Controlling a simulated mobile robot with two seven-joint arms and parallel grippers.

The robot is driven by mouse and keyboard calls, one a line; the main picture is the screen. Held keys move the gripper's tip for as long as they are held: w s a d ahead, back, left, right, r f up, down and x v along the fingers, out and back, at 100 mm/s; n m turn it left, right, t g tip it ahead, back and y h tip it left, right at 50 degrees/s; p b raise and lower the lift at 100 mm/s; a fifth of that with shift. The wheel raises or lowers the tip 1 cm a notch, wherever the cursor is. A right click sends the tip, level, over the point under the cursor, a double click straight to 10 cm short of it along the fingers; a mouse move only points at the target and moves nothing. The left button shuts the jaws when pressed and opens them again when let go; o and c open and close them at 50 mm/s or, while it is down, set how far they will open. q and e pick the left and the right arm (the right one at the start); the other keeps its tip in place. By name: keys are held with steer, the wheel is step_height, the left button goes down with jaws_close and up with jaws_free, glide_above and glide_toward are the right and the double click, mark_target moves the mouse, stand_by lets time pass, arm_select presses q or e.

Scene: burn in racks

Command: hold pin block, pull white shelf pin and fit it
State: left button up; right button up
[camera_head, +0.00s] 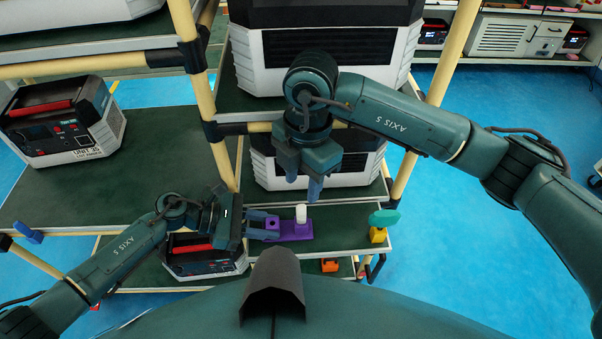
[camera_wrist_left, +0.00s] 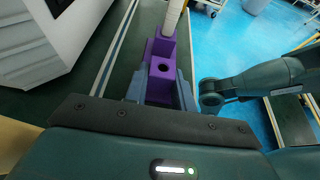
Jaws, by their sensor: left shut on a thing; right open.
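The purple pin block (camera_head: 295,231) lies on the dark green shelf; it also shows in the left wrist view (camera_wrist_left: 160,52). The white shelf pin (camera_head: 301,214) stands upright in the block's far end. In the left wrist view the pin (camera_wrist_left: 173,18) shows beyond an empty round hole in the block. My left gripper (camera_head: 268,228) is shut on the near end of the block, one finger on each side. My right gripper (camera_head: 302,181) is open and empty, fingers pointing down, just above and behind the pin in the picture. The gap between them is hard to judge.
A yellow block with a teal top (camera_head: 379,230) stands right of the purple block. Tan rack posts (camera_head: 425,110) rise on both sides. Large white-and-black units (camera_head: 325,60) fill the shelves behind. A smaller unit (camera_head: 205,255) sits below my left gripper. The left shelf (camera_head: 150,150) has free room.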

mark_target(302, 206)
steer(key=shift+w+r, duration=0.1)
steer(key=shift+r, duration=0.1)
steer(key=shift+f+h, duration=0.2)
steer(key=shift+h, duration=0.1)
step_height(302, 206, down, 12)
steer(key=shift+r, duration=0.25)
jaws_close()
stand_by(0.5)
